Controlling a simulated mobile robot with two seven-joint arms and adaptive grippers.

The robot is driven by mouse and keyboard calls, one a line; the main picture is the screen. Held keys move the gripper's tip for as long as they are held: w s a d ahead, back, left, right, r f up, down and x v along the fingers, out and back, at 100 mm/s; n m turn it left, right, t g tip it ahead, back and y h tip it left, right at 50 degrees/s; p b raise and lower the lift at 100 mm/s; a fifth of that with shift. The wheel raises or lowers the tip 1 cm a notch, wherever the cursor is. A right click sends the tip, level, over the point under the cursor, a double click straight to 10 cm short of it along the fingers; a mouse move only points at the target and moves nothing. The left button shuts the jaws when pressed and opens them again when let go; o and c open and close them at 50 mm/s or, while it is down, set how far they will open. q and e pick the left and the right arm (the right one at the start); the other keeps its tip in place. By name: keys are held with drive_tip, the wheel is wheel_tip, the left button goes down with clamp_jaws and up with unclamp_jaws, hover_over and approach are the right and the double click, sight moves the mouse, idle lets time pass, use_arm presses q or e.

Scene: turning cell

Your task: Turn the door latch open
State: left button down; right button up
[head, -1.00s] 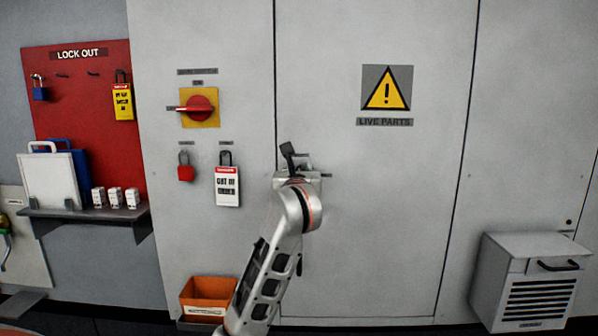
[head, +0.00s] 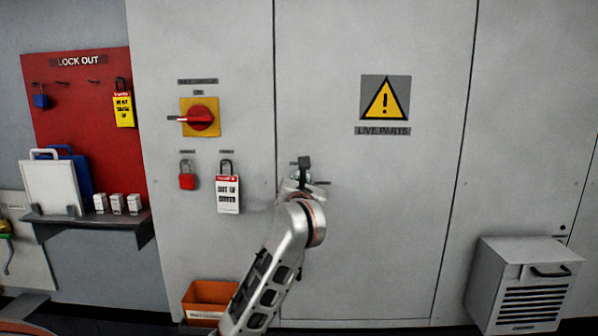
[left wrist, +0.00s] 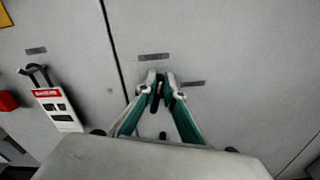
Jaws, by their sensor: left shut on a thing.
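The door latch (left wrist: 156,97) is a small dark piece between my left gripper's fingertips in the left wrist view. My left gripper (left wrist: 160,84) is shut on it, with a green-sided finger on either side. In the head view, the left gripper (head: 303,182) is at the left edge of the grey cabinet door (head: 380,220), beside the vertical seam. There the gripper and wrist hide the latch, so I cannot tell its exact angle. The door looks flush with the panel beside it. My right gripper is out of view.
Left of the seam are a red rotary switch (head: 201,118), a red padlock (head: 187,176) and a tagged padlock (head: 228,190). An orange bin (head: 208,297) is low beside my arm. A vented box (head: 525,282) juts out at right. The door's middle is clear.

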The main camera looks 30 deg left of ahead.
use_arm(q)
drive_tip(key=m+p, duration=0.1)
drive_tip(key=m, duration=0.3)
drive_tip(key=d+f+m, duration=0.1)
drive_tip(key=m, duration=0.4)
drive_tip(key=w+f+m+p, duration=0.1)
drive_tip(key=m, duration=0.4)
drive_tip(key=shift+d+f+p, duration=0.25)
drive_tip(key=shift+p, duration=0.1)
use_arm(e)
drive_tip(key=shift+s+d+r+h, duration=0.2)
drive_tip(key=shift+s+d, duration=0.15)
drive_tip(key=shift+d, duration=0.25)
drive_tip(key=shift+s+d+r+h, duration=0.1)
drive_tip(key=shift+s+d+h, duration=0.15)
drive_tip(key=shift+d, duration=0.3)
use_arm(q)
drive_tip(key=shift+m, duration=0.3)
drive_tip(key=c, duration=2.1)
unclamp_jaws()
drive_tip(key=shift+c, duration=0.2)
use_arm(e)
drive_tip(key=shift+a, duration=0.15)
use_arm(q)
drive_tip(key=shift+s, duration=0.1)
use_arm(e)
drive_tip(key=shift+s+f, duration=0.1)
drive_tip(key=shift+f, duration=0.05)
